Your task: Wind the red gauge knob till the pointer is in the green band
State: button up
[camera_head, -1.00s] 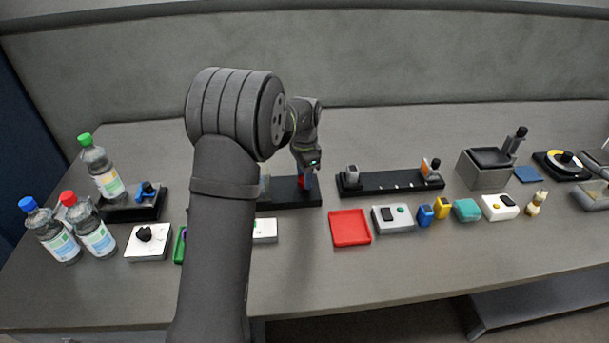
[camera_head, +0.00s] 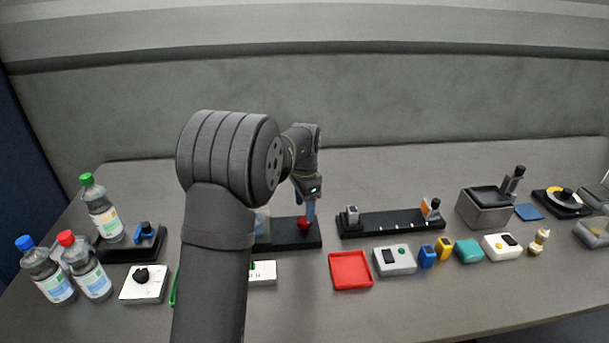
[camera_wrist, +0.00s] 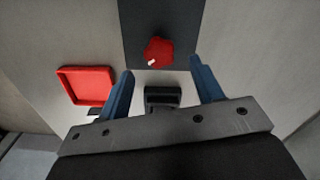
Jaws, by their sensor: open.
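The red knob (camera_head: 304,223) sits on a black base (camera_head: 286,243) in the middle of the table, and it shows whole in the wrist view (camera_wrist: 158,52). It is lobed and has a small white mark near its edge, at the lower left in the wrist view. My gripper (camera_head: 309,211) is just above it. In the wrist view my gripper (camera_wrist: 161,66) is open, with blue fingers apart and nothing between them. A clear part (camera_head: 262,226) at the base's left is mostly hidden behind my arm. I cannot see the pointer or the green band.
A red tray (camera_head: 350,270) lies in front to the right. A long black rail (camera_head: 390,222) with small blocks stands right of the base. Bottles (camera_head: 91,275) stand at the left. A white box (camera_head: 263,272) sits in front of the base, partly behind my arm.

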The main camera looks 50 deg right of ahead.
aim_at(304, 220)
notch_tip(304, 220, up, 13)
jog(key=shift+f, duration=0.15)
dwell(0.7)
notch_tip(304, 220, down, 17)
jog(key=shift+f, duration=0.15)
dwell(0.4)
jog(key=shift+f, duration=0.2)
jog(key=shift+r+n, duration=0.2)
jog(key=shift+n, duration=0.7)
jog(key=n, duration=0.9)
jog(key=shift+n, duration=2.7)
